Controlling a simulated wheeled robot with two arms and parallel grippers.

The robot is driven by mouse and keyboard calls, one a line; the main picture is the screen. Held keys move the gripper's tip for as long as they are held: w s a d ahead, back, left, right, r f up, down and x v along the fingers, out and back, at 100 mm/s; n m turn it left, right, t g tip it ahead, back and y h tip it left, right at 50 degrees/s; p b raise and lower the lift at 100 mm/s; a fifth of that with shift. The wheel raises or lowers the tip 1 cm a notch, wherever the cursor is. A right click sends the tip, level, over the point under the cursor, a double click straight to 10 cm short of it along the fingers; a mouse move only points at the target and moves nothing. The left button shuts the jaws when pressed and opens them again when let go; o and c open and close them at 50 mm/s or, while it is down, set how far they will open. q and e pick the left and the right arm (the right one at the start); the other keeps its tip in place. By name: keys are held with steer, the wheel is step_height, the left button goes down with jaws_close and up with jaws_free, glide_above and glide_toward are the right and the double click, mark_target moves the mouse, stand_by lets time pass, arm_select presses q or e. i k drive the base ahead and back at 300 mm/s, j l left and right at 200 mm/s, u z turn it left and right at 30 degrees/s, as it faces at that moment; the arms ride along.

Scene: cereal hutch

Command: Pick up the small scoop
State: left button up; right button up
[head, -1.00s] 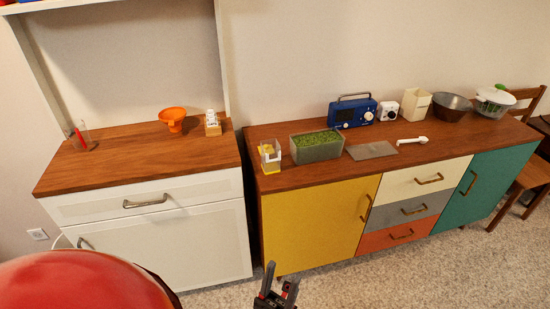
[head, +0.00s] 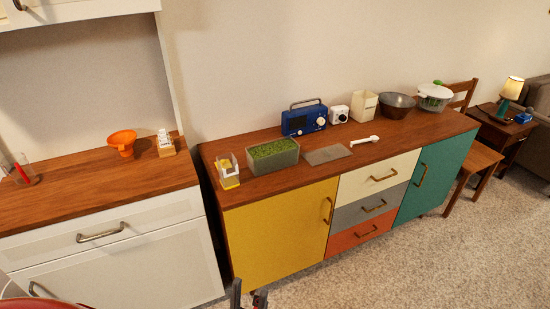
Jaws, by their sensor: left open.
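The small white scoop (head: 365,140) lies on the wooden top of the colourful sideboard (head: 290,183), to the right of a flat grey mat (head: 327,155). My left gripper (head: 248,296) shows only by its finger tips at the bottom edge of the head view. It is open, in front of the yellow door, well below and to the left of the scoop and not touching it. My right gripper is not in view.
Behind the scoop stand a blue radio (head: 304,119), a small white clock (head: 338,114), a cream canister (head: 364,105) and a dark bowl (head: 397,105). A grey planter of greens (head: 273,157) stands left of the mat. Carpeted floor (head: 400,260) lies open in front.

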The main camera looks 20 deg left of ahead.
mark_target(364, 142)
steer(key=i+l+u, duration=0.25)
steer(key=i, duration=0.3)
steer(key=i+l+u, duration=0.3)
steer(key=i+l, duration=0.1)
steer(key=i, duration=0.1)
